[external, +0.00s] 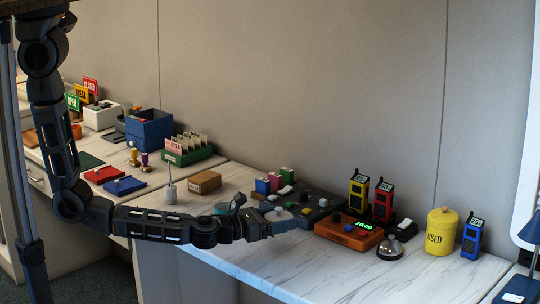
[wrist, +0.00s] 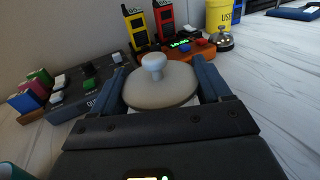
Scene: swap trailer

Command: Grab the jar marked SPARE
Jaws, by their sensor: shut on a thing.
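My gripper (external: 276,227) is shut on a pale grey jar (external: 282,215) with a round lid and knob. In the wrist view the jar's lid (wrist: 160,86) sits between the two dark blue fingers (wrist: 162,97). The jar's front is hidden by the gripper, so I cannot read its marking. I cannot tell whether its base touches the counter. A yellow jar marked USED (external: 441,232) stands apart to the right; it also shows at the top of the wrist view (wrist: 222,14).
A dark control panel (external: 318,205) with knobs lies behind the gripper. An orange clock box (external: 347,234), a desk bell (external: 390,248) and yellow, red and blue radios (external: 472,238) stand to the right. The front of the marble counter (external: 330,272) is clear.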

